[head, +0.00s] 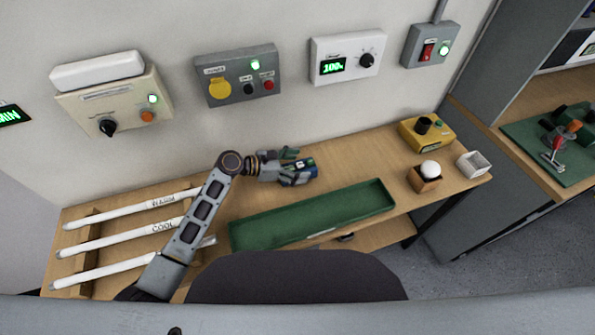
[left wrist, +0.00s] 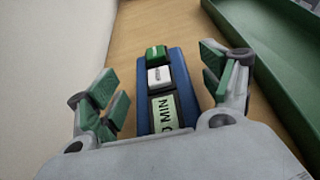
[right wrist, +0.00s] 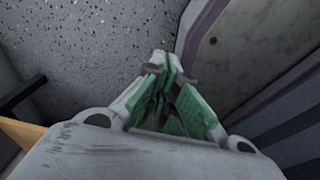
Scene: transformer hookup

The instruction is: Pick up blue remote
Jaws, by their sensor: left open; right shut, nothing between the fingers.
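The blue remote (left wrist: 179,68) lies on the wooden table between the open fingers of my left gripper (left wrist: 170,85) in the left wrist view. It has a green button, a white button and a pale label reading "0 MIN". The fingers stand on either side of it, apart from its sides. In the head view, the remote (head: 308,168) shows partly at the fingertips of my left gripper (head: 292,167). My right gripper (right wrist: 167,95) is shut and empty above the grey floor in the right wrist view. It is not visible in the head view.
A long green tray (head: 312,215) lies in front of the remote. White tubes (head: 125,238) rest in a rack at left. A yellow box (head: 427,131), a wooden block with a white ball (head: 425,176) and a white box (head: 474,164) stand at right. Control boxes hang on the wall behind.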

